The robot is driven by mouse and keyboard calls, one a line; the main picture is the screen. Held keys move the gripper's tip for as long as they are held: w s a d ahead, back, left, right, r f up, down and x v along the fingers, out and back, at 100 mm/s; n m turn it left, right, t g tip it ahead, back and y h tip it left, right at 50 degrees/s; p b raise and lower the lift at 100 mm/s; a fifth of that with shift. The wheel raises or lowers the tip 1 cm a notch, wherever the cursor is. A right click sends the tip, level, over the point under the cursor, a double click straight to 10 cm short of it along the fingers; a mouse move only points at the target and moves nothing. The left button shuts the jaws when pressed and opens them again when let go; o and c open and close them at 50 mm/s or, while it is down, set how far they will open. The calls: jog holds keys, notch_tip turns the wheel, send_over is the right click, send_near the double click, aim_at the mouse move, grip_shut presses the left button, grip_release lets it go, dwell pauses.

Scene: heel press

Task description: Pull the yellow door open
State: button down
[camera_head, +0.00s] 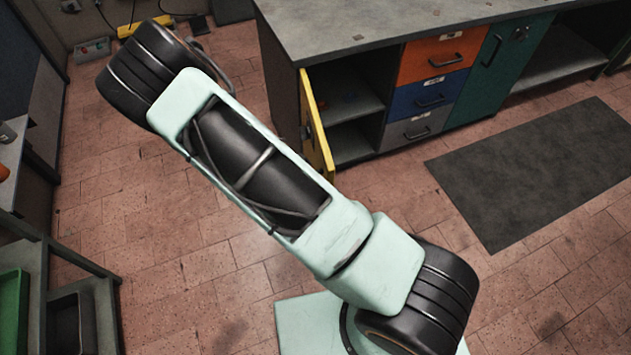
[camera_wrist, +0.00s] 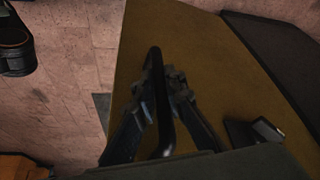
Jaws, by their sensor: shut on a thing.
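The yellow door (camera_head: 316,135) stands swung out from the left end of the workbench cabinet, seen nearly edge-on in the head view. The shelved compartment (camera_head: 352,105) behind it is exposed. In the wrist view the door (camera_wrist: 205,50) fills the middle as a dark yellow panel. A black bar handle (camera_wrist: 155,62) sticks out from it. My gripper (camera_wrist: 163,98) is shut on this handle, one finger on each side. In the head view my arm hides the gripper.
An orange drawer (camera_head: 440,56), a blue drawer (camera_head: 428,95), a grey drawer (camera_head: 417,128) and a green door (camera_head: 498,70) are shut to the right. A dark mat (camera_head: 540,170) lies on the tiled floor. A shelf with a green bin (camera_head: 14,305) stands at lower left.

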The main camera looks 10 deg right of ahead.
jog(key=shift+a, duration=0.15)
jog(key=c, duration=2)
grip_release()
jog(key=v, duration=1.2)
jog(key=shift+w, duration=0.1)
